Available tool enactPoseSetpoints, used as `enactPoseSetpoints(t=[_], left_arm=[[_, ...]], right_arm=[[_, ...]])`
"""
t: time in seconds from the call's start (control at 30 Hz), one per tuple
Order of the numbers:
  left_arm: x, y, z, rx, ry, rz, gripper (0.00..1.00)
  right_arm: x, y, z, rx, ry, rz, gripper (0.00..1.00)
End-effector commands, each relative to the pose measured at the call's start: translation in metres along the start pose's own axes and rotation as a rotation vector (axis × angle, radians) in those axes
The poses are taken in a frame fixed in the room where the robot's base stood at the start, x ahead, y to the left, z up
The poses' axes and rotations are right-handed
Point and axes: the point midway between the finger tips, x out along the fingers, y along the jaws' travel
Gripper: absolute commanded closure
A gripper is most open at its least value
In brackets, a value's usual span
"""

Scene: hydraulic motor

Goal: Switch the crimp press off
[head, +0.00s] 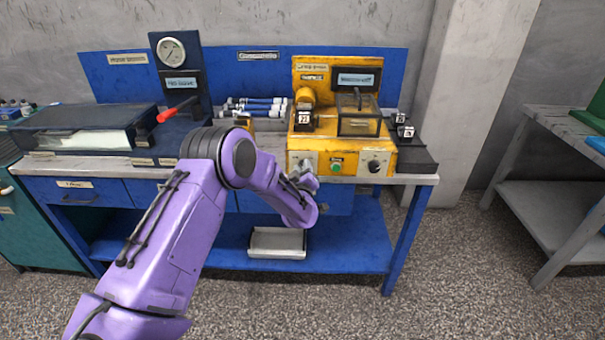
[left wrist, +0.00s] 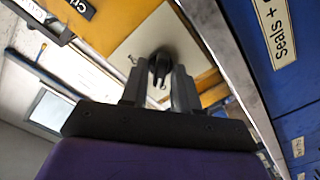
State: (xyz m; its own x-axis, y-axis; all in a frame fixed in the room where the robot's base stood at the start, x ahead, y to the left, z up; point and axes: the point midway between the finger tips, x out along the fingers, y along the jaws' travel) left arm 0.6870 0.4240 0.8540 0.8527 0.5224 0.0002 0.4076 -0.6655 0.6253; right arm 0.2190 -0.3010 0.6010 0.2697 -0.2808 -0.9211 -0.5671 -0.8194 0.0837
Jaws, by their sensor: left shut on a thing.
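The yellow crimp press (head: 345,125) stands at the right end of the blue workbench. Its front shows a green button (head: 336,167), a black dial (head: 375,166) on a white plate at the right, and a pale plate at the left, partly behind my gripper. My left gripper (head: 304,176) reaches that left plate. In the left wrist view a dark switch knob (left wrist: 160,64) stands on the pale plate (left wrist: 185,42), between the two fingers, which are shut on it. Its exact position is hard to read. My right gripper is in neither view.
A gauge stand (head: 180,75) with a red handle and a dark case (head: 85,130) stand on the bench at the left. A metal tray (head: 277,243) lies on the lower shelf. A grey table (head: 560,150) stands at the right. The floor in front is clear.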

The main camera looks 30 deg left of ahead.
Motion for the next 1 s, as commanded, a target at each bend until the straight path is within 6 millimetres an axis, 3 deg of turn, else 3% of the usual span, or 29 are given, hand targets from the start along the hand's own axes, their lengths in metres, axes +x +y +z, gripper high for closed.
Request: enactPoseSetpoints(t=[0.3, 0.83, 0.87, 1.0], left_arm=[[-0.0004, -0.0011, 0.0011, -0.107, -0.001, -0.001, 1.00], [-0.0004, -0.0009, 0.0006, -0.126, -0.002, -0.001, 1.00], [-0.0004, -0.0009, 0.0006, -0.126, -0.002, -0.001, 0.61], [-0.0002, -0.0008, 0.0004, -0.126, -0.001, -0.001, 0.61]], right_arm=[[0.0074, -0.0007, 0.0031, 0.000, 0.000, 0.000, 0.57], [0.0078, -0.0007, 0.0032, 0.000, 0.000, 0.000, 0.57], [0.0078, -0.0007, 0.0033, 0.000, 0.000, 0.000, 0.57], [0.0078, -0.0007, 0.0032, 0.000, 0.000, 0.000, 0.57]])
